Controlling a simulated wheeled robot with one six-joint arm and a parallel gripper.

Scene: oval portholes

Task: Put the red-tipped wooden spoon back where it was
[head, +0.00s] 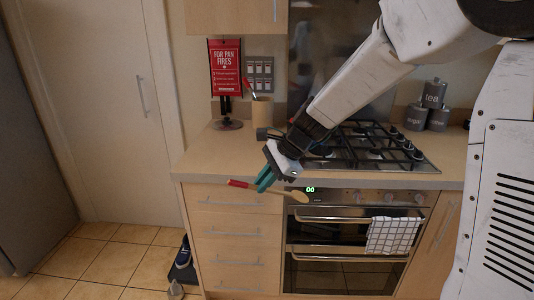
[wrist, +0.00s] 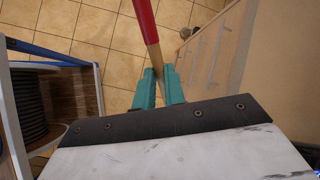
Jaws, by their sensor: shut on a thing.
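The red-tipped wooden spoon (head: 301,196) is held out level in front of the counter's front edge, above the drawers. Its red end (head: 238,184) points left and its pale bowl points right. My gripper (head: 264,180) has teal fingers shut on the wooden handle. In the wrist view the fingers (wrist: 159,90) pinch the spoon's shaft, with the red part (wrist: 145,20) running up out of frame; the bowl is hidden there. A tan utensil pot (head: 262,110) stands at the back of the counter, with a red-ended utensil (head: 249,87) leaning in it.
A gas hob (head: 370,147) and oven (head: 345,225) with a checked towel (head: 388,235) lie right of my gripper. A red pan-fires sign (head: 225,68) stands left of the pot. Grey canisters (head: 433,95) stand at the back right. The counter's left front (head: 215,160) is clear.

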